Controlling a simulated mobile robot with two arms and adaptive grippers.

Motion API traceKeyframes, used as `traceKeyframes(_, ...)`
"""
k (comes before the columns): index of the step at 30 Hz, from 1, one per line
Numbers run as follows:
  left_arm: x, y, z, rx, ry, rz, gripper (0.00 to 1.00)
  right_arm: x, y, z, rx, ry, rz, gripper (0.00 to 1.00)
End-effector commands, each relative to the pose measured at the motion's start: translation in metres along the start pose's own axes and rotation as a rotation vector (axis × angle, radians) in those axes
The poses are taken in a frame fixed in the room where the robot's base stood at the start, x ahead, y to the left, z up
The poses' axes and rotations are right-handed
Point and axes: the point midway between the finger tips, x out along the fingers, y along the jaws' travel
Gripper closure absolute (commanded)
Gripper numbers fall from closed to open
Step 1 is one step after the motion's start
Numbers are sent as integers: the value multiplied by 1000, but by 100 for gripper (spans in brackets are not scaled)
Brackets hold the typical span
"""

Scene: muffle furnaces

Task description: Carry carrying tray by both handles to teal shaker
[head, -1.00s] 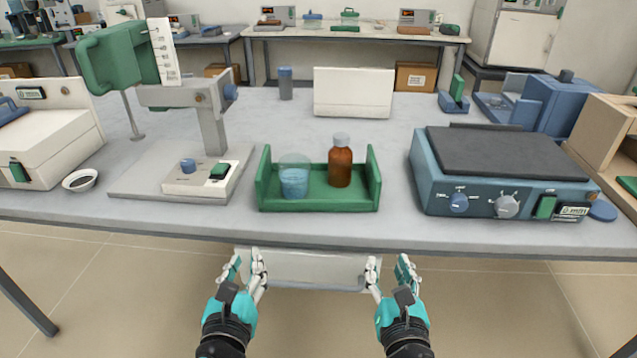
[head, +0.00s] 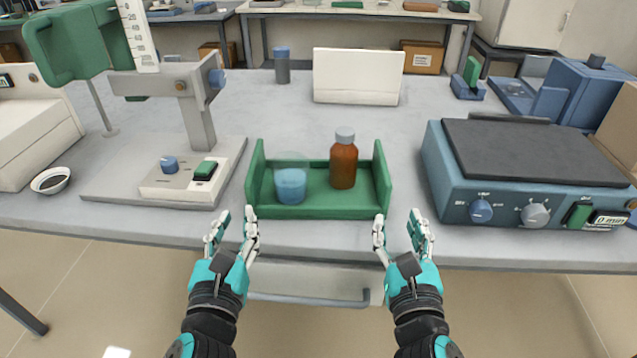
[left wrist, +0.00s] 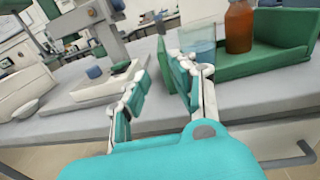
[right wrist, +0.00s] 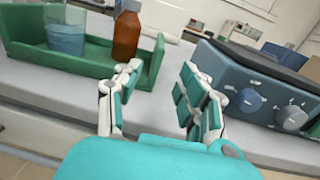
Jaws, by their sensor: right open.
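The green carrying tray (head: 325,212) rests near the table's front edge, its raised ends at left and right. It holds a beaker of blue liquid (head: 290,186) and a brown bottle (head: 343,165), both upright. The teal shaker (head: 457,190), with a dark flat top, stands to the right of the tray. My left gripper (head: 234,222) is open and empty, just in front of the tray's left end. My right gripper (head: 399,224) is open and empty, in front of its right end. In the right wrist view, its fingers lie between tray (right wrist: 85,78) and shaker (right wrist: 245,75).
A stand with a white-and-grey base (head: 120,180) is left of the tray. A small dark-filled dish (head: 50,180) lies further left. Bare tabletop separates tray and shaker.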

Motion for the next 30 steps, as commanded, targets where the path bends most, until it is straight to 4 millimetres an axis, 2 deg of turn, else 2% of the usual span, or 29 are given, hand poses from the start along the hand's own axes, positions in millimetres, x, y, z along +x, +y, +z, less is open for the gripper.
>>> traceKeyframes(21,136,0,1,-3,0,2,75,136,0,0,2,0,-2,60)
traceKeyframes(25,152,0,0,-3,1,0,75,152,0,0,1,1,-2,60)
traceKeyframes(30,162,0,0,-3,0,-1,75,162,0,0,1,1,-1,60)
